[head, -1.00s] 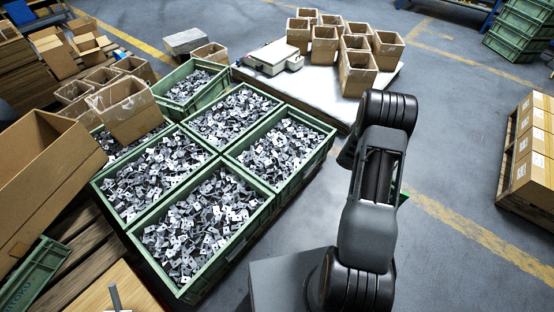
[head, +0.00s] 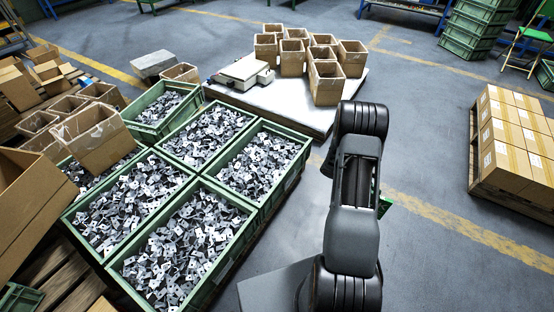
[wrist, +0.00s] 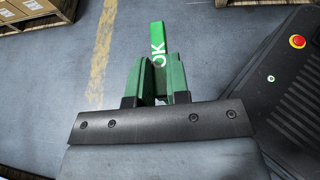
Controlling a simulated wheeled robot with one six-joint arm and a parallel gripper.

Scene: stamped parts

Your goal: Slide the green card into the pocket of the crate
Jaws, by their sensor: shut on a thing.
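The green card (wrist: 157,42), with white "OK" lettering, stands out between the green fingers of my gripper (wrist: 157,72) in the wrist view. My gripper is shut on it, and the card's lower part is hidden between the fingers. In the head view my arm hides most of the gripper; only a bit of green (head: 385,205) shows at its right side. Green crates full of stamped metal parts stand together left of my arm, the nearest one (head: 232,262) at the front.
A pallet with a white top (head: 300,112) holds open cardboard boxes and a scale (head: 243,70) behind the crates. Stacked cartons (head: 510,135) stand on a pallet at right. Grey floor (head: 440,260) with a yellow line is clear right of my arm.

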